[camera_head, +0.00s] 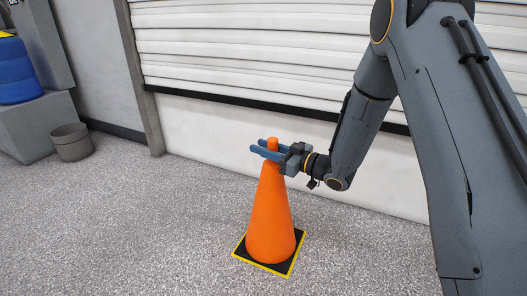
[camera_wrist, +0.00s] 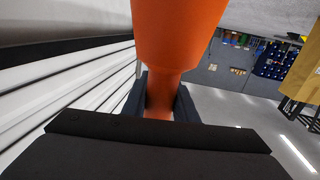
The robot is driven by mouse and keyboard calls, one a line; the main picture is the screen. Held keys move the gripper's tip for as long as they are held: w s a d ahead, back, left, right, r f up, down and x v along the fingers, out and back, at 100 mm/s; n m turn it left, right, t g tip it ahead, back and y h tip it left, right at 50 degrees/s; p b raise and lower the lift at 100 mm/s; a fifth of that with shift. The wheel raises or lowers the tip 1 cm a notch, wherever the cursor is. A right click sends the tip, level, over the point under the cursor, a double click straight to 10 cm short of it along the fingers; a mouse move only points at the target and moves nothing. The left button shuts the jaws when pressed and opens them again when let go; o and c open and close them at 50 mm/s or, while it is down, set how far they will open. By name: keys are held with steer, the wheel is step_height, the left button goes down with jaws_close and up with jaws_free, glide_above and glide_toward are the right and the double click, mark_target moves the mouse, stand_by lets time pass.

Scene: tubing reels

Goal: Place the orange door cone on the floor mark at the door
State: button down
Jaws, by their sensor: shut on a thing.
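The orange door cone (camera_head: 270,215) stands upright in the middle of the head view. The floor mark (camera_head: 240,257), a dark square with a yellow border, lies under it. The cone's base looks to be within the mark's borders; whether it touches the floor I cannot tell for sure. My gripper (camera_head: 268,151) is shut around the cone's narrow top, its blue fingers on either side. In the wrist view the cone (camera_wrist: 178,35) fills the upper middle, its neck between my gripper's fingers (camera_wrist: 161,95).
A white slatted shutter door (camera_head: 250,50) with a dark lower edge is behind the cone. A grey bin (camera_head: 72,142) stands at the left wall beside a grey block (camera_head: 35,125) bearing blue reels (camera_head: 15,70). The speckled floor around the cone is clear.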

stand_by(0.3)
steer(key=c, duration=1.4)
jaws_free()
steer(key=shift+c, duration=0.2)
steer(key=shift+d+r, duration=0.15)
steer(key=p+v, duration=0.4)
steer(key=v, duration=0.7)
steer(key=shift+s+d+p, duration=0.2)
steer(key=shift+d+p, duration=0.1)
